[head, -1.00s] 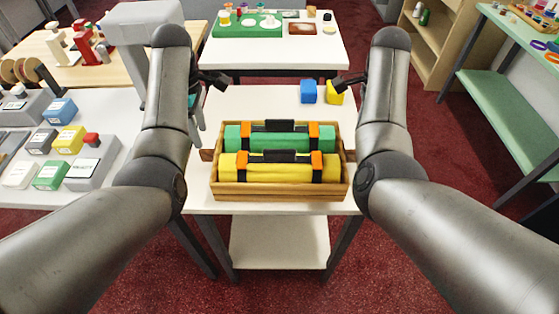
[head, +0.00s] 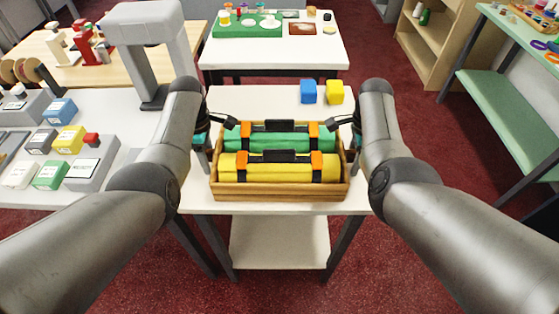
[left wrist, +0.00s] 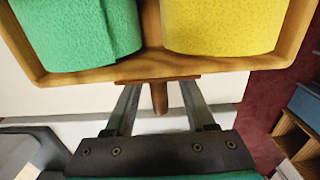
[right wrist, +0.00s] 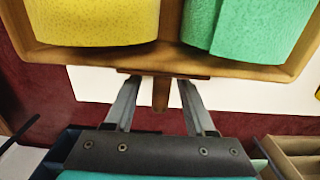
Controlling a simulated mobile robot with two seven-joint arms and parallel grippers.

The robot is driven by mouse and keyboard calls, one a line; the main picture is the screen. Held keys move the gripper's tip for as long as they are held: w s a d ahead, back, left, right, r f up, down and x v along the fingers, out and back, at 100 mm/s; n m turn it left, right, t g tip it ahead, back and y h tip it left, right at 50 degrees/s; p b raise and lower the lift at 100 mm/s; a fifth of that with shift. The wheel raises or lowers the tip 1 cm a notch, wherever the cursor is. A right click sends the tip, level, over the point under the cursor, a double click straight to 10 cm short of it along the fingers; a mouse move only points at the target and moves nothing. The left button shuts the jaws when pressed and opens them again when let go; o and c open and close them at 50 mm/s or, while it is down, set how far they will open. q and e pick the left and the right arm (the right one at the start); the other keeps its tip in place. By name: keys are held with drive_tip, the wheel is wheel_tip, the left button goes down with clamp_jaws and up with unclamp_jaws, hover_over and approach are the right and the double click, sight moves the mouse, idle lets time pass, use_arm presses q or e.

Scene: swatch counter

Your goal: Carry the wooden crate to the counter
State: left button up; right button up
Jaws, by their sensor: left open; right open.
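The wooden crate (head: 280,191) stands on a white table, holding a green roll (head: 280,139) and a yellow roll (head: 262,172), both with black and orange straps. My left gripper (head: 207,160) is at the crate's left end and my right gripper (head: 354,152) is at its right end. In the left wrist view the open fingers (left wrist: 160,98) lie either side of a wooden handle peg (left wrist: 159,97) below the crate wall. In the right wrist view the open fingers (right wrist: 160,95) likewise straddle a peg (right wrist: 161,93). Contact with the pegs is not clear.
A blue block (head: 308,92) and a yellow block (head: 335,92) sit behind the crate on the same table. A side table with labelled boxes (head: 92,166) is at the left. Another white table (head: 270,57) stands behind. Red carpet lies open at the right.

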use_arm(q)
drive_tip(key=shift+c, duration=0.3)
use_arm(e)
drive_tip(key=shift+c, duration=0.3)
use_arm(q)
clamp_jaws()
use_arm(e)
clamp_jaws()
idle(0.4)
use_arm(q)
drive_tip(key=shift+r, duration=0.1)
use_arm(e)
drive_tip(key=shift+r, duration=0.1)
